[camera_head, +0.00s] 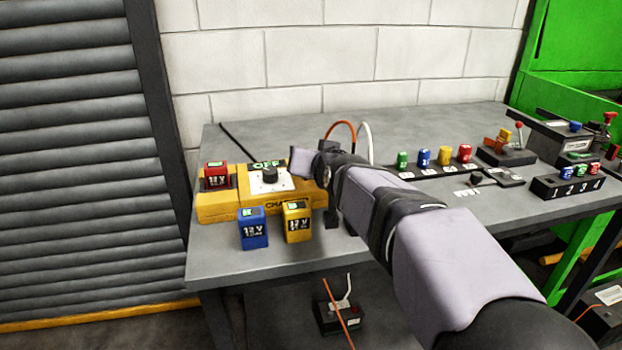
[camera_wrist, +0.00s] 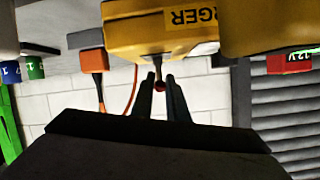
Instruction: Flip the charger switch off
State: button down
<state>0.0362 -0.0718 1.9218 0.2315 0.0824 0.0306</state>
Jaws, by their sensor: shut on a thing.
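The yellow charger (camera_head: 218,205) sits at the left end of the grey bench in the head view, with a black knob (camera_head: 270,176) and a lit sign (camera_head: 266,165) reading OFF on top. In the wrist view the charger (camera_wrist: 150,35) is at the top, its lettering upside down. A small switch lever with a reddish tip (camera_wrist: 160,86) shows below it. My gripper (camera_wrist: 161,78) is shut on this lever, a dark finger on each side. In the head view my arm covers the charger's right end and hides the lever and my fingertips.
A red battery (camera_head: 217,178) is on the charger's left end. A blue battery (camera_head: 253,230) and a yellow battery (camera_head: 298,222) stand before it. Coloured knobs and switch boxes stand right of my arm. A grey shutter (camera_head: 70,150) is left of the bench.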

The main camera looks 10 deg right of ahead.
jog(key=shift+s+t+b, duration=0.15)
jog(key=shift+t+b, duration=0.35)
jog(key=shift+b, duration=1.2)
jog(key=c, duration=1.7)
grip_release()
jog(key=shift+c, duration=0.2)
jog(key=shift+s, duration=0.15)
